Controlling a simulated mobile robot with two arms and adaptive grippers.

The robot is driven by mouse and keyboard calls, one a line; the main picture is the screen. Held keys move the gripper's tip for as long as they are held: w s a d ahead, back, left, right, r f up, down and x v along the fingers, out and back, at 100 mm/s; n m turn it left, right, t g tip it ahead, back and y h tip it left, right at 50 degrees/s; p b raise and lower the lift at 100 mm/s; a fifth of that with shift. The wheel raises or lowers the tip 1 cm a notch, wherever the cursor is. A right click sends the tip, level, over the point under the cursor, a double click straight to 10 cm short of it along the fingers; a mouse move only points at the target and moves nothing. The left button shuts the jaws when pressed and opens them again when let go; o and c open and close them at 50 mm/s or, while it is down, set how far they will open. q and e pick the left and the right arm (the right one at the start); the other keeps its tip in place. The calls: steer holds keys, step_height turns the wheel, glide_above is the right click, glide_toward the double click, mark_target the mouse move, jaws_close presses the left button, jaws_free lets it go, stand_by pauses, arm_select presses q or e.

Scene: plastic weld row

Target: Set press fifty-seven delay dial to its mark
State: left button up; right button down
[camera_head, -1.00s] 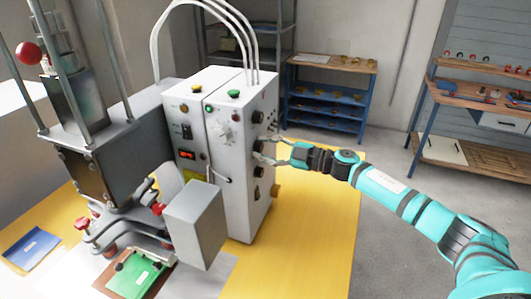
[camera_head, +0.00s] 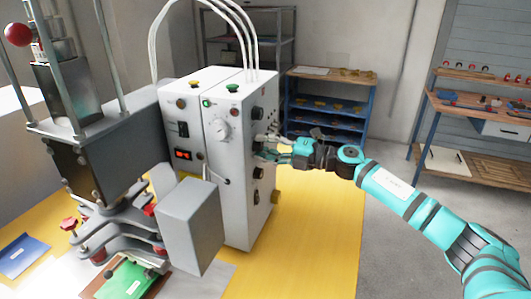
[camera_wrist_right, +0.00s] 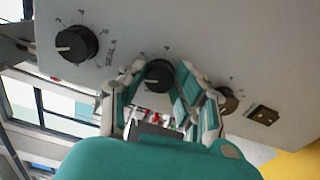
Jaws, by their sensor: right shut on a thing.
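The white press control box (camera_head: 238,160) stands on the yellow table with a column of black dials on its right side face. My right gripper (camera_head: 263,147) is at this face, about midway down the column. In the right wrist view, the fingers of my right gripper (camera_wrist_right: 160,88) are shut on a black dial (camera_wrist_right: 158,75), one on each side. Another black dial (camera_wrist_right: 76,43) with a pale pointer sits to the left. My left gripper is not in view.
A further knob (camera_wrist_right: 228,100) and a small dark socket (camera_wrist_right: 263,115) lie right of the held dial. The grey press (camera_head: 100,145) stands left of the box. A blue shelf (camera_head: 328,108) is behind, and the yellow table (camera_head: 310,240) is bare at right.

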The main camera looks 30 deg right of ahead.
steer(key=shift+f+n+b, duration=0.1)
steer(key=shift+n+b, duration=0.25)
steer(key=shift+n, duration=0.55)
steer(key=c, duration=1)
jaws_free()
steer(key=shift+o, duration=0.2)
steer(key=v, duration=1.2)
